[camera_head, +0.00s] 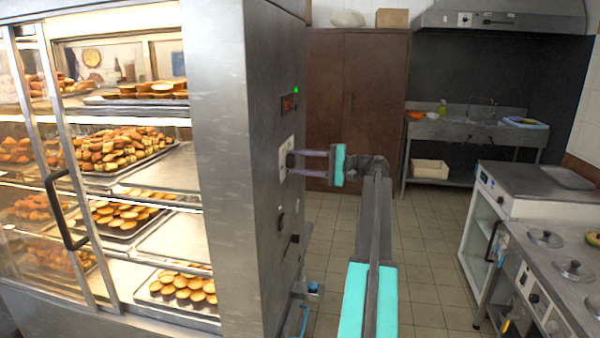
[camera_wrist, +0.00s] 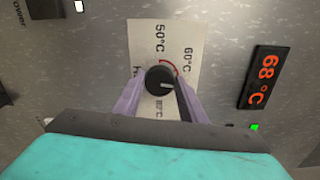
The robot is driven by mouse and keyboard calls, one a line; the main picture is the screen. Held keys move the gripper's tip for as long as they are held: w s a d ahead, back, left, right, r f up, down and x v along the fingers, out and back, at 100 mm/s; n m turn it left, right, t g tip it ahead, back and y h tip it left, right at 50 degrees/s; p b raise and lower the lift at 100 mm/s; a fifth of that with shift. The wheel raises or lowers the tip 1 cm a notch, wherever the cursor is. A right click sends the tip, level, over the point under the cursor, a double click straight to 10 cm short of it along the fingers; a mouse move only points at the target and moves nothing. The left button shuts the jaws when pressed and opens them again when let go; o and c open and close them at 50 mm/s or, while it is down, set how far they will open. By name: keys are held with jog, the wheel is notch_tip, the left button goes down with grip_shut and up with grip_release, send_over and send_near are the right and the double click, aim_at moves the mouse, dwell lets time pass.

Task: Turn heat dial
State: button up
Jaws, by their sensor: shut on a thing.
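The heat dial (camera_wrist: 158,76) is a small round black knob on a white label plate (camera_wrist: 172,48) marked with temperatures such as 50°C and 60°C and a red arc. In the head view the dial (camera_head: 290,160) sits on the side panel of the steel display cabinet. My gripper (camera_wrist: 158,88) has its two purple fingers on either side of the dial and is shut on it. In the head view my gripper (camera_head: 296,162) reaches left to the panel. A lit display (camera_wrist: 264,77) beside the plate reads 68 °C in orange-red, with a green light (camera_wrist: 255,127) by it.
The glass-fronted cabinet (camera_head: 215,120) holds several trays of pastries at left. Other black knobs (camera_head: 295,239) sit lower on its panel. A counter with lidded pots (camera_head: 545,238) stands at right. A sink table (camera_head: 470,130) is at the back. The tiled floor (camera_head: 425,250) between is clear.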

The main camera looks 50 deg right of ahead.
jog(key=n+b, duration=0.4)
jog(key=shift+f+n, duration=0.3)
jog(key=shift+r+n+b, duration=0.15)
jog(key=shift+n+b, duration=1.25)
jog(key=shift+b, duration=0.15)
jog(key=o, duration=1)
jog(key=b+v, duration=0.1)
jog(key=v, duration=1.2)
jog(key=shift+s+d, duration=0.2)
jog(key=shift+s, duration=0.1)
